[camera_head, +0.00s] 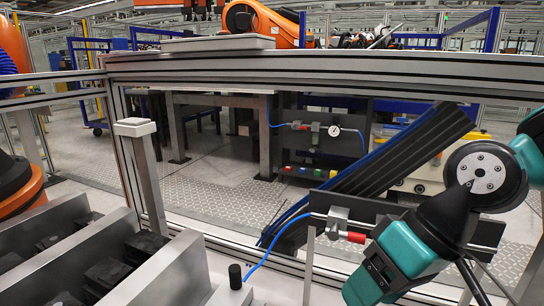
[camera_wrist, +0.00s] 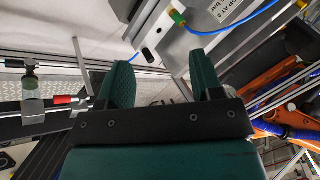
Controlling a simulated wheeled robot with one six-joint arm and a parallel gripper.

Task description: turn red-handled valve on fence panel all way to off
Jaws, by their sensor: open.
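The valve (camera_head: 337,221) sits on a dark panel at the fence, right of centre in the head view. Its red handle (camera_head: 352,237) points right, roughly along the pipe. In the wrist view the red handle (camera_wrist: 62,100) and valve body (camera_wrist: 32,104) lie left of my fingers. My gripper (camera_head: 364,287) is just below and right of the handle in the head view; its teal fingers are partly hidden by its own body. In the wrist view my gripper (camera_wrist: 163,65) is open, with nothing held between the fingers. The handle is outside them, beside the left finger.
A blue hose (camera_head: 275,250) runs from the valve to a metal box (camera_head: 230,293) with a black knob. A fence rail (camera_head: 330,65) crosses above. Metal bins stand at lower left.

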